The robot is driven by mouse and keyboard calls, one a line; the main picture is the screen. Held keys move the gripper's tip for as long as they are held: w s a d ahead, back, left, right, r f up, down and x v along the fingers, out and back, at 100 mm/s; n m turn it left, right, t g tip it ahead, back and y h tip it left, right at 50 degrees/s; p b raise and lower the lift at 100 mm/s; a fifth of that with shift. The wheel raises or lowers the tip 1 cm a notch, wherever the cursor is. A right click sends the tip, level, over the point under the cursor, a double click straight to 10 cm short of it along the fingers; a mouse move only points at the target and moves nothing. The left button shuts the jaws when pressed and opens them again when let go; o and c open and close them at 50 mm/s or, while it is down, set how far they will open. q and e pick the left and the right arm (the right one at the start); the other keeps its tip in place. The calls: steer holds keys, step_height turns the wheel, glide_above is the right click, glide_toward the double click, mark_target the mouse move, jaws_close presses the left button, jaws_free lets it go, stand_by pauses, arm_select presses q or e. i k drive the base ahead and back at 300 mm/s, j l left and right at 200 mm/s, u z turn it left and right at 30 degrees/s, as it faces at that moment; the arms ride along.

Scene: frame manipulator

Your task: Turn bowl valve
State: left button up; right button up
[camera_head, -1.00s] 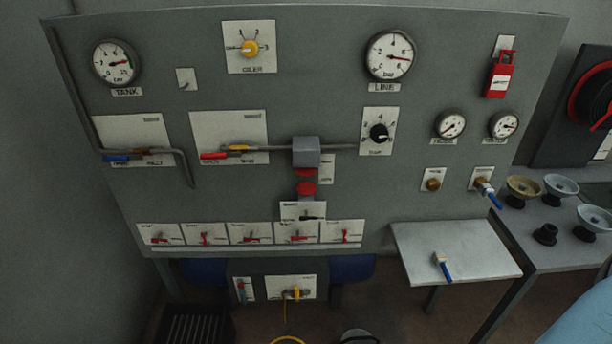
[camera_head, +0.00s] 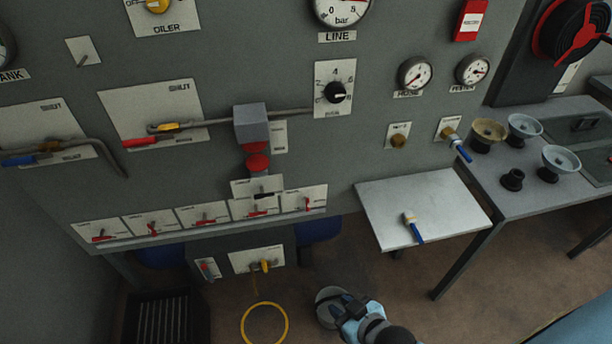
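I cannot tell which fitting is the bowl valve. A valve with a blue lever (camera_head: 460,148) sticks out at the panel's right, beside the bowls. A loose-looking valve with a blue handle (camera_head: 413,228) lies on the pale shelf. A yellow-handled valve (camera_head: 264,266) sits on the low plate. My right gripper (camera_head: 340,304) shows at the bottom centre, seen from above, over the floor and well below the shelf. It touches none of these valves. Its fingers are too small and dark to read. My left gripper is out of view.
The grey panel (camera_head: 220,65) carries gauges, knobs and several red levers. A tan bowl (camera_head: 488,131) and pale bowls (camera_head: 560,158) stand on the right bench (camera_head: 520,200). The pale shelf (camera_head: 450,205) juts out. A yellow hose loop (camera_head: 265,323) lies low down.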

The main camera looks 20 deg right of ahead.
mark_target(262, 195)
steer(key=i+z, duration=0.35)
steer(key=k+u, duration=0.5)
steer(key=u, duration=0.2)
steer(key=k+j+u, duration=0.2)
steer(key=u, duration=0.15)
